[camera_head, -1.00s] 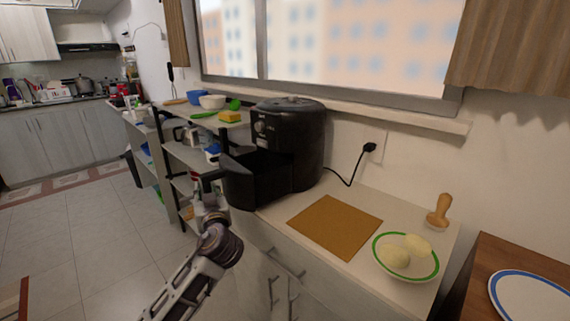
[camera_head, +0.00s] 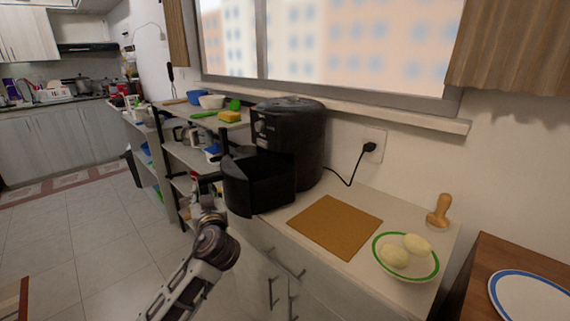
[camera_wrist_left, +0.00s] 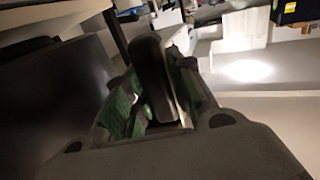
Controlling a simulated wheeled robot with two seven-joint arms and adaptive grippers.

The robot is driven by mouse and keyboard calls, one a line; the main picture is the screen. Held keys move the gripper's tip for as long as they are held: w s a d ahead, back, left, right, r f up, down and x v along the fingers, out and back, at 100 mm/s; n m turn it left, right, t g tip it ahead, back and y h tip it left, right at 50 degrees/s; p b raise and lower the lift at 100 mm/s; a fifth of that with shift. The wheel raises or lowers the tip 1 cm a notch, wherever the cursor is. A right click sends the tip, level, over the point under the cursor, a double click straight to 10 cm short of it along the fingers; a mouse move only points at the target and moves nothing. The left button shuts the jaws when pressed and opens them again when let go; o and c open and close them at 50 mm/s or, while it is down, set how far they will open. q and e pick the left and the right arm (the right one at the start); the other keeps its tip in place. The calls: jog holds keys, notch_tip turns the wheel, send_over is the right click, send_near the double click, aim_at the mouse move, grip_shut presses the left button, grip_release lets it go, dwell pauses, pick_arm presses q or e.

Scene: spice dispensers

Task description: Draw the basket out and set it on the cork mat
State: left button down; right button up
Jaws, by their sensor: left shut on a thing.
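The black basket (camera_head: 262,187) is drawn well out of the air fryer (camera_head: 302,125), over the counter's front edge. My left gripper (camera_head: 209,190) is shut on the basket's handle at its front left. In the left wrist view the dark handle (camera_wrist_left: 152,75) stands between the green-padded fingers of my left gripper (camera_wrist_left: 155,105). The basket's dark wall (camera_wrist_left: 70,95) fills the left of that view. Whether its back end is clear of the fryer is hard to tell. The brown cork mat (camera_head: 334,226) lies bare on the counter, right of the basket. My right gripper is not in view.
A green-rimmed plate (camera_head: 380,262) with two pale potatoes and a wooden-handled tool (camera_head: 438,212) are right of the mat. A power cord (camera_head: 350,172) runs to the wall socket behind. Shelves (camera_head: 185,155) with kitchenware stand left of the fryer.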

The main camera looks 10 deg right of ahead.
pick_arm(q)
jog(key=shift+s+a+r, duration=0.1)
jog(key=shift+s+a, duration=0.5)
jog(key=shift+a, duration=0.2)
jog(key=shift+s+a, duration=0.6)
jog(key=shift+a, duration=0.2)
dwell(0.4)
